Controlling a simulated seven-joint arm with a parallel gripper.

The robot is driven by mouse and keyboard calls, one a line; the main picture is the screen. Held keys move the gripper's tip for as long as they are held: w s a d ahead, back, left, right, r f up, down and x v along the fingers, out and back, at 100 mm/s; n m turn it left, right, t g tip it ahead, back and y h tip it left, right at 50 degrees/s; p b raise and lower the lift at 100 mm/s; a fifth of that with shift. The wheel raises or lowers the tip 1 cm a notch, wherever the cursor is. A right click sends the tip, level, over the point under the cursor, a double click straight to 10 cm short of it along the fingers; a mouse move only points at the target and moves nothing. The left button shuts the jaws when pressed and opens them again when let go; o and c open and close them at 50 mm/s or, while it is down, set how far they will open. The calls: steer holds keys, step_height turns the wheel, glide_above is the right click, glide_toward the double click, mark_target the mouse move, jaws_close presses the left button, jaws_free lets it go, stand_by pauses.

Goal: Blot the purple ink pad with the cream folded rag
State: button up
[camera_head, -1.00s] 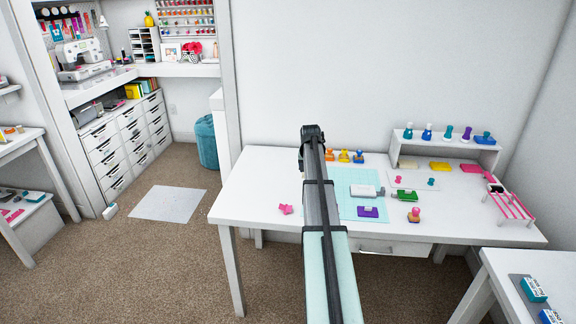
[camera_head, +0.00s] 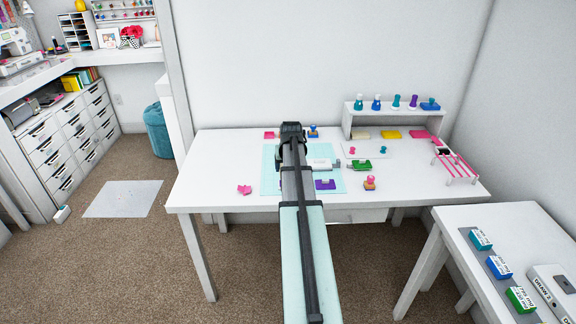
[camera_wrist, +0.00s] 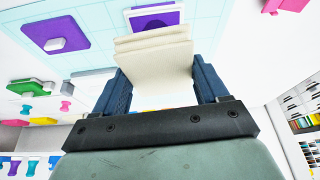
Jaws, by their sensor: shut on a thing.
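My gripper (camera_wrist: 155,95) is shut on the cream folded rag (camera_wrist: 150,58), whose folded layers stick out past the fingers in the wrist view. The purple ink pad (camera_wrist: 157,18), a purple face in a white frame, lies on the pale cutting mat just beyond the rag and is partly hidden by it. I cannot tell whether they touch. A separate purple block with a white knob (camera_wrist: 62,42) lies to its left; it also shows in the head view (camera_head: 325,184). In the head view my arm covers the rag and the pad.
The light blue cutting mat (camera_head: 268,180) lies on the white table (camera_head: 215,175). A white-grey block (camera_head: 318,164), a green block (camera_head: 362,165) and an orange-pink stamp (camera_head: 370,183) stand right of my arm. A small shelf (camera_head: 362,118) and pink rack (camera_head: 458,165) stand farther right.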

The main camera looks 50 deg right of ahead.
steer(key=shift+f, duration=0.1)
steer(key=shift+f, duration=2.2)
steer(key=shift+f, duration=0.85)
stand_by(1.3)
steer(key=o, duration=0.4)
steer(key=shift+a, duration=0.1)
steer(key=c, duration=0.5)
steer(key=shift+r, duration=0.1)
steer(key=shift+r, duration=3)
